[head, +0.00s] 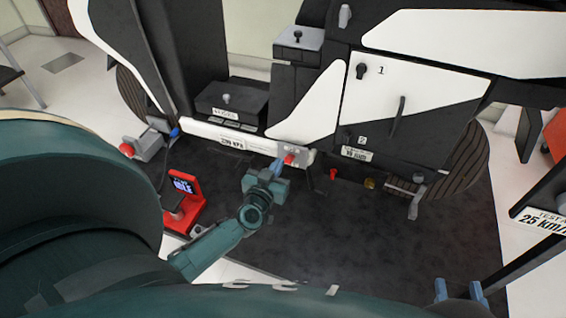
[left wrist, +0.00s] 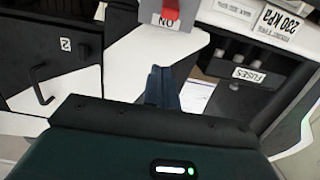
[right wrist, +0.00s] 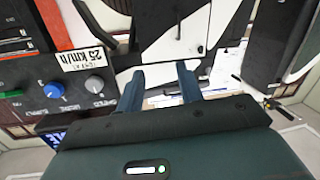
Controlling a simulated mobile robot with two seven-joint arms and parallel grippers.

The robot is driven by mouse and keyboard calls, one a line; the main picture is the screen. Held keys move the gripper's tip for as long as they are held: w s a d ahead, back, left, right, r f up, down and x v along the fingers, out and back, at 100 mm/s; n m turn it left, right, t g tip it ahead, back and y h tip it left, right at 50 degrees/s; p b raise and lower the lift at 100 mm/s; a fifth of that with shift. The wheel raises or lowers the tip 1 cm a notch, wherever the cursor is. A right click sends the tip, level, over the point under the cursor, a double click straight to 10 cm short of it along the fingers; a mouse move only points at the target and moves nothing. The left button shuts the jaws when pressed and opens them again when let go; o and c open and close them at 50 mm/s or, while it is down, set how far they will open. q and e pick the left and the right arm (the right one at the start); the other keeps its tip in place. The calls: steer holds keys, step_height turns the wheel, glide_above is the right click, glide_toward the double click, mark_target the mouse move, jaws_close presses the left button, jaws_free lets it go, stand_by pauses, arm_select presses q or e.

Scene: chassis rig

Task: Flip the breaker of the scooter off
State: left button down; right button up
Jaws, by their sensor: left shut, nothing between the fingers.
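The black and white scooter (head: 310,125) stands on a dark mat. Its breaker (head: 291,158) is a red lever on a grey plate low on the scooter's side. The left wrist view shows the red lever (left wrist: 178,10) at the top edge, partly cut off, with an ON label upside down on the plate below it. My left gripper (head: 277,166) is shut and empty, its tips close to the breaker plate; I cannot tell whether they touch. Its fingers also show in the left wrist view (left wrist: 161,76). My right gripper (head: 458,289) is open and empty, far from the breaker.
A red-framed device with a screen (head: 184,188) stands at the left, near a grey box with a red knob (head: 127,149). A red part (head: 333,174) and a pedal (head: 415,205) are right of the breaker. A 25 km/h sign (head: 543,220) is at the right.

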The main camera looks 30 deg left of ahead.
mark_target(288, 160)
arm_select(q)
steer(key=b+x, duration=0.2)
steer(key=x, duration=0.2)
steer(key=b+x, duration=0.1)
steer(key=x, duration=0.3)
steer(key=shift+w+f+b, duration=0.25)
steer(key=shift+w+b, duration=0.05)
steer(key=shift+b, duration=0.1)
step_height(288, 160, down, 2)
steer(key=shift+b, duration=1)
steer(key=shift+s+f+b, duration=0.35)
steer(key=shift+f+b, duration=0.2)
steer(key=shift+s+d+f, duration=0.1)
arm_select(e)
steer(key=a+t+y, duration=0.2)
steer(key=shift+n+y, duration=0.3)
steer(key=shift+y, duration=0.1)
steer(key=shift+r, duration=0.1)
